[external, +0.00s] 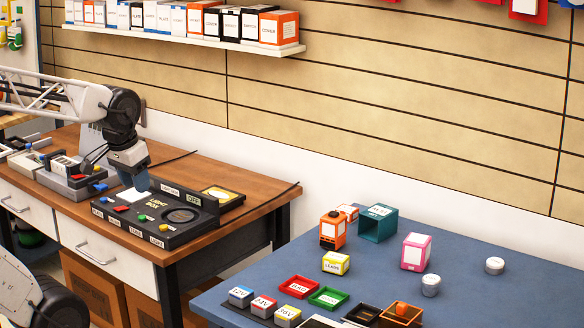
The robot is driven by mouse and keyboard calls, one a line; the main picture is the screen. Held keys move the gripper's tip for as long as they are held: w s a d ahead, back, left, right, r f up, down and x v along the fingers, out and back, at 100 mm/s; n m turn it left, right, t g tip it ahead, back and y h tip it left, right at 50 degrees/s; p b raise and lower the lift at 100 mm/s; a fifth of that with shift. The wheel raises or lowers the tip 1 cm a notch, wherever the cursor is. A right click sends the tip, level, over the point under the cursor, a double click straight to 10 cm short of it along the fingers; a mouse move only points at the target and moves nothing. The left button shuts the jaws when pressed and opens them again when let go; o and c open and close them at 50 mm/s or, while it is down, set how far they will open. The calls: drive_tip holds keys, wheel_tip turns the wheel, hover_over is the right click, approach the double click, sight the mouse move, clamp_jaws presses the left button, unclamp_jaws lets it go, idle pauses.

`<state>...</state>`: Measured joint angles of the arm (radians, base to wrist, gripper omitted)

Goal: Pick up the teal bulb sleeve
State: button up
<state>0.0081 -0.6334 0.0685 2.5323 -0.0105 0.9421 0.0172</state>
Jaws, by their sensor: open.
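Close beside the sleeve are an orange box (333,230) and a smaller orange one. A yellow box (336,263) and a pink box (416,252) stand in front. Red (299,287) and green (328,298) trays lie nearer. A shelf of boxes (279,29) hangs above the bench.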

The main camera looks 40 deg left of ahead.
idle(0.5)
drive_tip(key=shift+c, duration=0.9)
drive_tip(key=w+d+f+n+t+h, duration=0.15)
drive_tip(key=w+d+n, duration=0.35)
drive_tip(key=w, duration=0.6)
drive_tip(key=w+d+n+t, duration=0.25)
drive_tip(key=w+n, duration=0.35)
drive_tip(key=w, duration=0.6)
drive_tip(key=w+d+f+n+t+h, duration=0.15)
drive_tip(key=w+d+n, duration=0.35)
drive_tip(key=w, duration=0.6)
drive_tip(key=w+d+f+n+t, duration=0.1)
drive_tip(key=w+d+f+n, duration=0.3)
drive_tip(key=w+f+n, duration=0.1)
drive_tip(key=w+d+f+n+t+y, duration=0.1)
drive_tip(key=w+d+f+n+t, duration=0.1)
drive_tip(key=w+d+f+n, duration=0.2)
drive_tip(key=w+d+f+n+t+y, duration=0.1)
drive_tip(key=w+d+f+n+t, duration=0.1)
drive_tip(key=w+d+f+n, duration=0.2)
drive_tip(key=w+f+n, duration=0.3)
drive_tip(key=w+n, duration=0.3)
drive_tip(key=w, duration=0.4)
drive_tip(key=shift+w+d, duration=0.2)
drive_tip(key=shift+w, duration=0.05)
